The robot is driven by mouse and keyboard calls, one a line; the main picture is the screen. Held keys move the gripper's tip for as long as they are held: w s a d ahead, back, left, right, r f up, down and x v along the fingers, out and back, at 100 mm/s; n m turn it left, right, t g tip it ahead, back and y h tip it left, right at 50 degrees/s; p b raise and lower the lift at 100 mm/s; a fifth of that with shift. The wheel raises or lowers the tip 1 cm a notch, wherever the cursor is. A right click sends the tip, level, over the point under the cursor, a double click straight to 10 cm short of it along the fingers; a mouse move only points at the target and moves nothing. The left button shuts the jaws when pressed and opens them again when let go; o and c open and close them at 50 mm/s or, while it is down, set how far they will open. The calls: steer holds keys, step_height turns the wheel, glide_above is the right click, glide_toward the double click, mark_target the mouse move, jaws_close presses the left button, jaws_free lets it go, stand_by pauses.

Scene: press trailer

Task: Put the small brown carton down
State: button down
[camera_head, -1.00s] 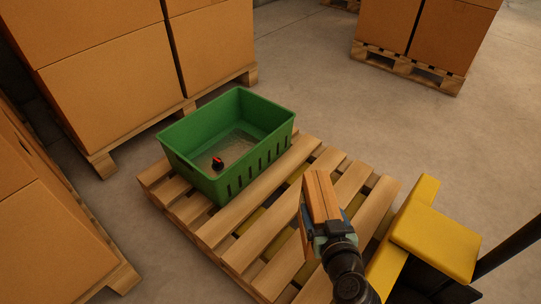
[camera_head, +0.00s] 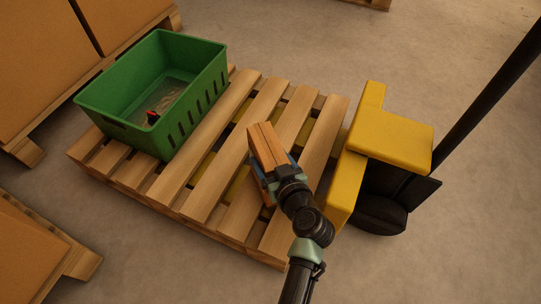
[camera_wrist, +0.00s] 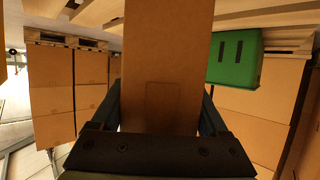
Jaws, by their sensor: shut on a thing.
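The small brown carton (camera_head: 267,145) is between the fingers of my gripper (camera_head: 270,172), over the right part of the wooden pallet. My gripper is shut on it. In the wrist view the carton (camera_wrist: 168,60) fills the middle, with a dark finger on each side. I cannot tell whether the carton's far end touches the pallet slats (camera_head: 212,172).
A green crate (camera_head: 130,127) with a small red and black item (camera_head: 153,117) inside stands on the pallet's left part. A yellow pallet truck (camera_head: 395,140) with a black handle is at the right. Large cartons (camera_head: 35,65) stand at the left. Several slats are bare.

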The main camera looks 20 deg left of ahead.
steer(key=shift+w+r, duration=0.15)
steer(key=shift+r, duration=0.15)
steer(key=shift+f, duration=0.15)
jaws_free()
steer(key=shift+f, duration=0.2)
steer(key=shift+r, duration=0.25)
steer(key=p+v, duration=0.5)
steer(key=v, duration=0.7)
steer(key=shift+f+p, duration=0.15)
steer(key=shift+p, duration=0.2)
